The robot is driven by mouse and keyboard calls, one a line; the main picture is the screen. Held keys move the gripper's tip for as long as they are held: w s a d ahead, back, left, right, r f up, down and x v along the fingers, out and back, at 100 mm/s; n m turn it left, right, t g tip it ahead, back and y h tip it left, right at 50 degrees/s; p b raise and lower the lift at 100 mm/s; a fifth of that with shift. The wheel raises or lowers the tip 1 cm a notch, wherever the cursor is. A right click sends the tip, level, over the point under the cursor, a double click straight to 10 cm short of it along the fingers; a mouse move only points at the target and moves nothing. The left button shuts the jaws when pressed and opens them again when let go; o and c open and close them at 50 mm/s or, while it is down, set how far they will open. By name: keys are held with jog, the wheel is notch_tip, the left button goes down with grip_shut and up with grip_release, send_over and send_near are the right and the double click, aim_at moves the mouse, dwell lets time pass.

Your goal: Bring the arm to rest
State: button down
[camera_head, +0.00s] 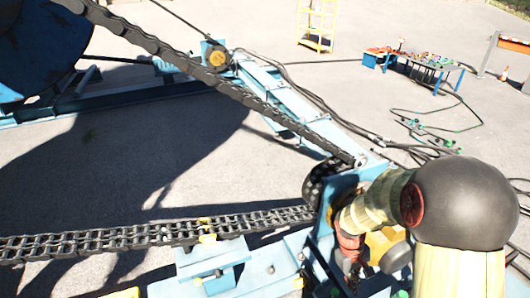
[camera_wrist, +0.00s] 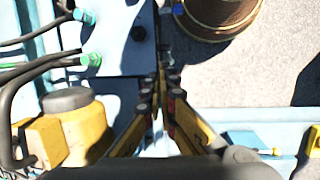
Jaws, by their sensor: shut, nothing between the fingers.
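My gripper (camera_wrist: 160,82) shows in the wrist view with its two dark and yellow fingers together and nothing between them. It is over blue machine steelwork (camera_wrist: 112,45). I cannot tell whether the fingertips touch the steel. In the head view my arm (camera_head: 465,200) is at the lower right, bent down over the machine, and I cannot make out the fingers there.
A black drag chain (camera_head: 150,235) runs low across the left, and a second one (camera_head: 215,82) slopes above it. In the wrist view, green-tipped hoses (camera_wrist: 65,62) and a yellow part (camera_wrist: 78,130) lie left of my gripper.

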jog(key=s+a+r+m+t, duration=0.1)
jog(key=s+a+r+t, duration=0.1)
jog(key=r, duration=0.7)
jog(key=s+a+r+m+t+y, duration=0.1)
jog(key=s+a+r+t, duration=0.2)
jog(key=s+r, duration=0.4)
jog(key=s+a+r+m+t+y, duration=0.1)
jog(key=s+a+r, duration=0.3)
jog(key=r, duration=0.9)
jog(key=shift+s+r+m+t, duration=0.15)
jog(key=shift+s+m+t, duration=0.3)
jog(key=shift+t, duration=0.35)
jog(key=shift+w, duration=0.1)
